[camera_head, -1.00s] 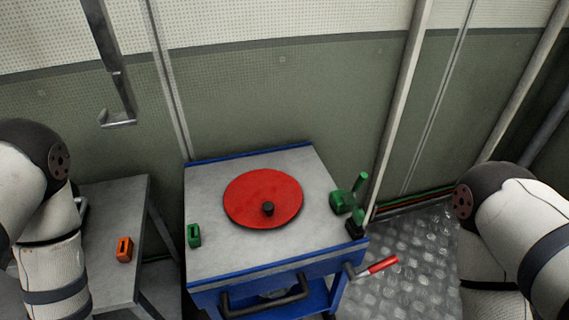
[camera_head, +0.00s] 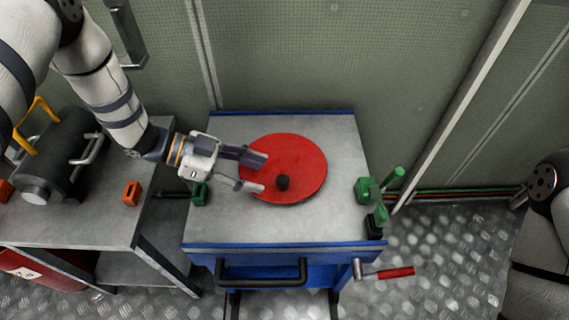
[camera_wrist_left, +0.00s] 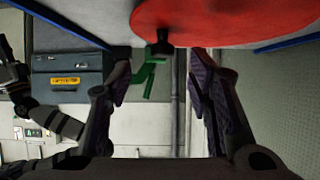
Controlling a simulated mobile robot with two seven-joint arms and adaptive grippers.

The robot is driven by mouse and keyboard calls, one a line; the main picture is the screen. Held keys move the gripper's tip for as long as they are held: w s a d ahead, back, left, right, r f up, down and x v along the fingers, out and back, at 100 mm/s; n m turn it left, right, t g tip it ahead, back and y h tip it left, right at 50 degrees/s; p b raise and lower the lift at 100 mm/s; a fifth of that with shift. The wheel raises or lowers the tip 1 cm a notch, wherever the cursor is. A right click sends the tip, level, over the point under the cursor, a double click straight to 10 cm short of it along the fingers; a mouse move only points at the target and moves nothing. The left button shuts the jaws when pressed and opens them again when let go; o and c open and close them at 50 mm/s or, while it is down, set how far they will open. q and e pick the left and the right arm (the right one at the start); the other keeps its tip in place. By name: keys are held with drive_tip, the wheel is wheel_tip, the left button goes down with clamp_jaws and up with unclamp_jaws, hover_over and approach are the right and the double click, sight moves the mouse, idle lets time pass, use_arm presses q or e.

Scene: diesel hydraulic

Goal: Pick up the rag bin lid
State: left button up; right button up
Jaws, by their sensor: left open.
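The rag bin lid (camera_head: 305,160) is a flat red disc with a black knob (camera_head: 283,183) near its middle. It lies on the grey top of a blue-edged cart. My left gripper (camera_head: 262,173) reaches in from the left over the lid's left part. Its fingers are apart and point toward the knob, with nothing between them. In the left wrist view the lid (camera_wrist_left: 225,22) fills the top, and the knob (camera_wrist_left: 161,45) stands beyond the open fingertips (camera_wrist_left: 158,70). The right gripper is not in view; only part of my right arm shows at the right edge.
A red-handled crank (camera_head: 388,273) sticks out right. A side table (camera_head: 85,225) holds a black cylinder (camera_head: 65,155) and orange block (camera_head: 132,193).

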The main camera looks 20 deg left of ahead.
sight(278, 179)
use_arm(q)
drive_tip(key=x, duration=0.5)
drive_tip(key=shift+w+d+f, duration=0.1)
drive_tip(key=shift+w, duration=0.1)
clamp_jaws()
